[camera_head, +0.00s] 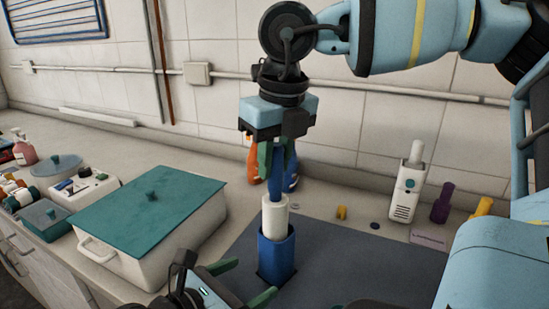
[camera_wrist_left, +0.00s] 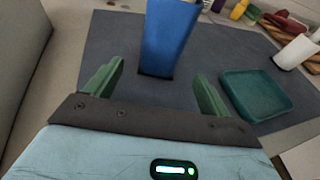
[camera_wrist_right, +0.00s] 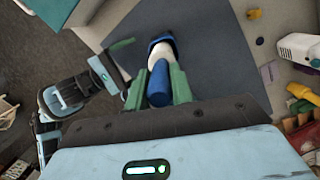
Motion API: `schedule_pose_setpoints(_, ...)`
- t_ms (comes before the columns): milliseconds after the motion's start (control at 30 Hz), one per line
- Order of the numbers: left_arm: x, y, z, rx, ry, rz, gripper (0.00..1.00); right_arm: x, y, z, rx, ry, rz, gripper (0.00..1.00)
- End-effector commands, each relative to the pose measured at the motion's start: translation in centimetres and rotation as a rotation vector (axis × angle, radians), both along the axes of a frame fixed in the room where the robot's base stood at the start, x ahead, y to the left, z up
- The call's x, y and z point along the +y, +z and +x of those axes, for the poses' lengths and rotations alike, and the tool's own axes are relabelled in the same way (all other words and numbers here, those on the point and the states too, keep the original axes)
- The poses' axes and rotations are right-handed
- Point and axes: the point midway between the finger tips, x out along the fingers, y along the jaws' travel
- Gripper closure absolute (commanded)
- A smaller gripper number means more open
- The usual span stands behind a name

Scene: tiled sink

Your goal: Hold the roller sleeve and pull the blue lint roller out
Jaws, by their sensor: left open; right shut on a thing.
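The blue roller sleeve (camera_head: 276,258) stands upright on a dark grey mat. The white roller (camera_head: 275,215) of the lint roller sticks partly out of its top, with the lower part hidden inside. My right gripper (camera_head: 277,165) is above, shut on the blue handle (camera_head: 278,185); the right wrist view shows the handle (camera_wrist_right: 160,85) between its fingers. My left gripper (camera_head: 243,282) is low beside the sleeve, open and empty. In the left wrist view, the sleeve (camera_wrist_left: 168,40) stands just beyond and between the open fingertips, apparently not gripped.
A white pot with a teal lid (camera_head: 150,215) stands left of the mat (camera_head: 340,255). Orange and blue bottles (camera_head: 253,165) stand behind, near the tiled wall. A white device (camera_head: 407,188) and a purple bottle (camera_head: 442,203) are at the right. A teal tray (camera_wrist_left: 255,95) lies on the mat.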

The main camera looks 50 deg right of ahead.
Motion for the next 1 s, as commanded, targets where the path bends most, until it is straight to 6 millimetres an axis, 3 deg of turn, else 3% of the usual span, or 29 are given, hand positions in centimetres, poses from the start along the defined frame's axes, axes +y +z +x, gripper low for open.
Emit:
schedule_pose_setpoints(100,1.9,0.5,0.0,-0.002,0.000,0.000,0.18,0.0,0.0,0.0,-0.001,0.000,0.000,1.00)
schedule_pose_setpoints(333,4.0,1.2,0.0,0.001,0.000,0.000,0.18,0.0,0.0,0.0,0.000,0.000,0.000,1.00)
schedule_pose_setpoints(633,4.2,1.5,-0.1,-0.002,-0.001,0.000,0.18,0.0,0.3,0.0,-0.001,0.000,0.000,1.00)
schedule_pose_setpoints(1000,4.2,3.0,0.0,-0.019,-0.001,0.000,0.18,0.0,2.2,0.0,-0.003,0.000,-0.001,1.00)
